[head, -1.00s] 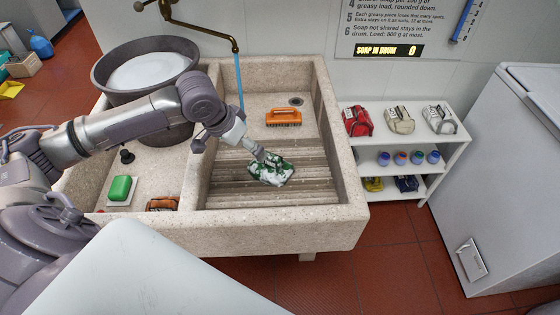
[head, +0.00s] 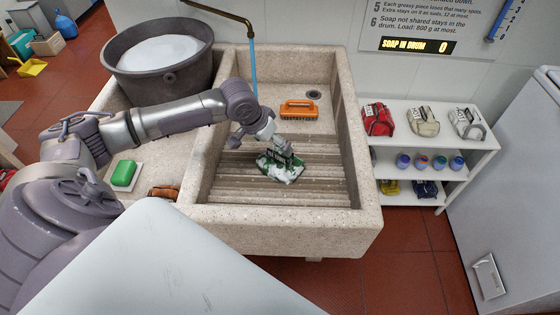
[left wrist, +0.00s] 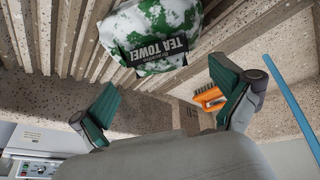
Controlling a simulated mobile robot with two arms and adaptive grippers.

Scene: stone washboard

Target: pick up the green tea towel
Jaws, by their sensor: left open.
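The green tea towel (head: 284,174) lies bunched on the ribbed stone washboard (head: 320,187) in the sink. It is green with white patches. The left wrist view shows the towel (left wrist: 160,22) with a dark label reading "TEA TOWEL". My left gripper (head: 284,154) is just above the towel and partly covers it in the head view. In the left wrist view the gripper (left wrist: 162,88) is open, its green-padded fingers wide apart, with nothing between them. The towel lies beyond the fingertips. I cannot tell whether a finger touches it. My right gripper is not in view.
An orange brush (head: 298,110) lies behind the washboard, near the drain. A dark tub (head: 160,85) of whitish contents and a green soap block (head: 123,173) are on the left. A white shelf (head: 440,146) with bags and jars stands right of the sink.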

